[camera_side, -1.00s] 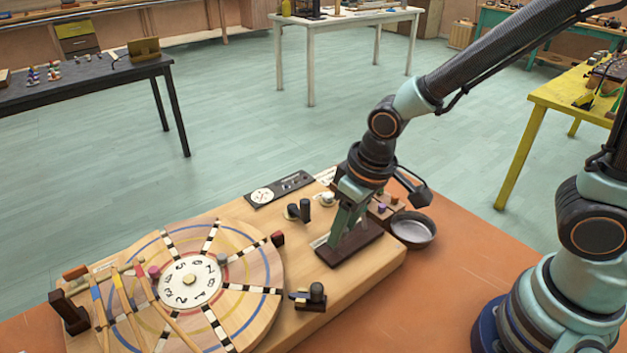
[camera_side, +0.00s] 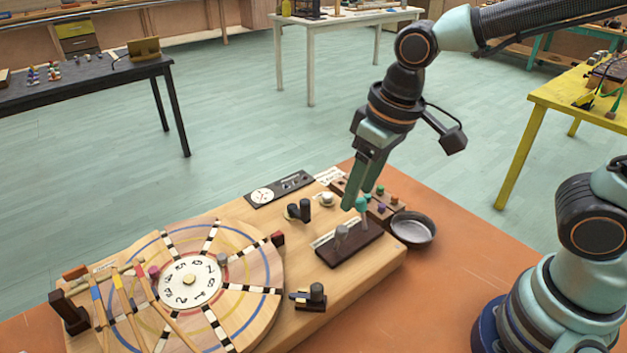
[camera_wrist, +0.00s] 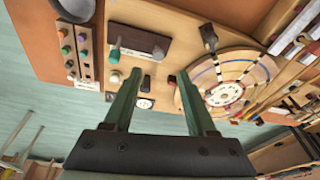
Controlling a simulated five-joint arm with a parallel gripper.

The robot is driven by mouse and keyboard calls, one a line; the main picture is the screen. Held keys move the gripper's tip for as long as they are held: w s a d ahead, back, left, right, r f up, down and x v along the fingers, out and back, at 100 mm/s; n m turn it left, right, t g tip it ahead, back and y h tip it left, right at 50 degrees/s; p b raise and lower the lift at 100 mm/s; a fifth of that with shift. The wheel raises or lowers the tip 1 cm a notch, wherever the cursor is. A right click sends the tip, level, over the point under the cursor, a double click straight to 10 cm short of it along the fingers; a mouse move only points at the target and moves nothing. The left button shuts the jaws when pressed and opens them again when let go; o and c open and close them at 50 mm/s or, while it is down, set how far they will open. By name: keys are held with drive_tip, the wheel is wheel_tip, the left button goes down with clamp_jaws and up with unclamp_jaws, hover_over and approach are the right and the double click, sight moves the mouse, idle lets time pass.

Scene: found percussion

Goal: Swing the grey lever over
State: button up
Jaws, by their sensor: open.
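The grey lever (camera_side: 341,234) stands on a dark brown base (camera_side: 352,247) at the right end of the wooden board. A teal lever (camera_side: 362,205) stands on the same base, behind and to its right. In the wrist view, the grey lever (camera_wrist: 158,53) is at the right of the base and the teal lever (camera_wrist: 116,46) at the left. My gripper (camera_side: 357,200) points down above the base, with its fingers apart and nothing between them. Its fingertips (camera_wrist: 158,74) also show in the wrist view. It appears clear of the grey lever.
A round numbered wheel (camera_side: 247,298) with striped spokes fills the board's left part. Dark cylinders (camera_side: 299,211), a white knob (camera_side: 327,199) and a box with coloured knobs (camera_side: 383,209) stand near the base. A metal bowl (camera_side: 413,229) sits at the right.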

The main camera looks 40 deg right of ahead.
sight(338, 238)
drive_tip(key=shift+v, duration=1.4)
drive_tip(key=shift+w, duration=0.1)
drive_tip(key=c, duration=0.7)
drive_tip(key=w+a+g, duration=0.1)
drive_tip(key=w, duration=0.5)
drive_tip(key=w+a+g+h, duration=0.1)
drive_tip(key=w, duration=0.2)
drive_tip(key=shift+a+r+g, duration=0.15)
drive_tip(key=shift+a+g, duration=0.15)
clamp_jaws()
drive_tip(key=f, duration=0.3)
drive_tip(key=s+f, duration=0.1)
drive_tip(key=f, duration=0.3)
drive_tip(key=s+d+f, duration=0.1)
drive_tip(key=f, duration=0.2)
drive_tip(key=shift+s+f, duration=0.2)
drive_tip(key=shift+f, duration=0.15)
drive_tip(key=shift+s+f, duration=0.15)
drive_tip(key=shift+s, duration=0.4)
